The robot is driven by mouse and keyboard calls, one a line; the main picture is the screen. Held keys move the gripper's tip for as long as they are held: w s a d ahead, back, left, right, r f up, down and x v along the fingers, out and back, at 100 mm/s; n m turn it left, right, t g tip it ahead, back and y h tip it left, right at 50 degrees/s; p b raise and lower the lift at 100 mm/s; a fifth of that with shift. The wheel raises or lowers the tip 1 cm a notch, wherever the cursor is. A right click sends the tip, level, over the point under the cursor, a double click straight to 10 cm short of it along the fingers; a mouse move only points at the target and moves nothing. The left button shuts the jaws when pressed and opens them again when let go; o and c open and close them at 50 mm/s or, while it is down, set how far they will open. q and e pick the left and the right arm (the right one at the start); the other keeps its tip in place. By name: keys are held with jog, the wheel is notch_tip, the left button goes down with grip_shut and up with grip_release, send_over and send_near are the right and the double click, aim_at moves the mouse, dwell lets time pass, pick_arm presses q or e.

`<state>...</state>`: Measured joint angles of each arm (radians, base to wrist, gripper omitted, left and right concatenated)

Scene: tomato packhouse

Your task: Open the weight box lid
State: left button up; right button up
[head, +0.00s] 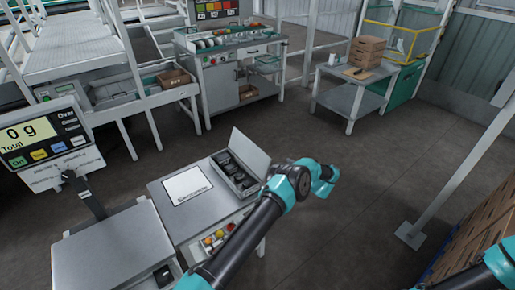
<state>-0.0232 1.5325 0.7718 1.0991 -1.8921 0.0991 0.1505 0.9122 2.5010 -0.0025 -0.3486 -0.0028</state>
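The weight box (257,187) sits on the grey cabinet beside the scale, its dark interior with several black weights showing. Its grey lid (250,150) stands raised along the far right side, so the box is open. My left arm reaches up from the bottom, and its teal gripper end (325,183) is right of the box, apart from the lid. Its fingers are too small and turned away to tell their state. Of my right arm only teal and black links show at the lower right corner; its gripper is out of view.
A white sheet (187,185) lies left of the box. The scale (115,248) and its display reading 0 g (38,136) stand at left. A drawer with coloured round items (218,238) is below the box. Stacked cartons (485,232) and a post (459,174) stand at right.

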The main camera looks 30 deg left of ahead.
pick_arm(q)
send_near(251, 152)
jog(key=w+a+r, duration=0.2)
jog(key=w+a, duration=0.4)
jog(key=a, duration=0.2)
jog(key=shift+a, duration=0.3)
jog(key=shift+c, duration=0.4)
grip_shut()
